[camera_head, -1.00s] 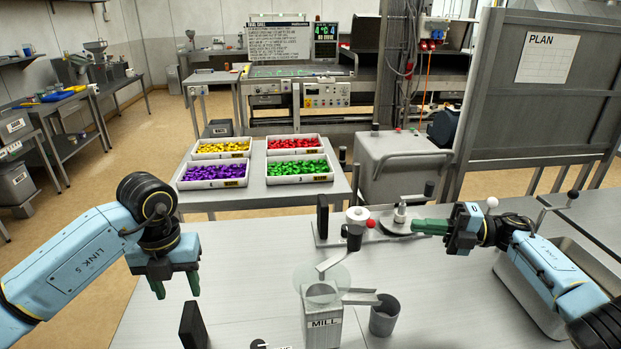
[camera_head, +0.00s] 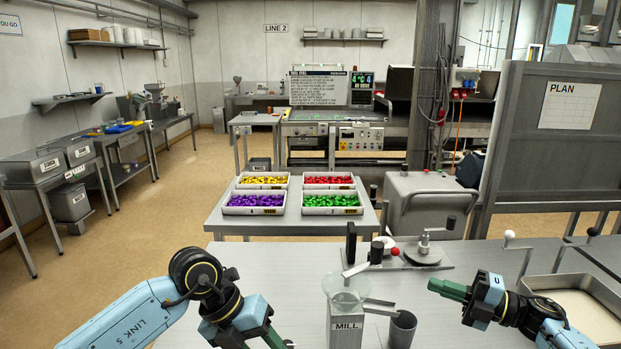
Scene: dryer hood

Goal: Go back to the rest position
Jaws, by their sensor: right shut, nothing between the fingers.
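My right gripper (camera_head: 436,287) is at the right over the bench, its green fingers shut and empty, pointing left. It is apart from the lever device with the round plate (camera_head: 423,256) behind it and from the grey cup (camera_head: 402,330) to its left. My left gripper (camera_head: 275,338) points down at the bottom edge, left of the mill (camera_head: 346,330). Its fingertips are cut off by the frame, so its opening does not show.
The grey bench top (camera_head: 290,270) is clear behind my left gripper. A metal tray (camera_head: 580,281) lies at the right by my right arm. Beyond the bench, a table (camera_head: 222,223) bears trays of yellow, red, purple and green pieces. A PLAN board (camera_head: 570,105) stands at the right.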

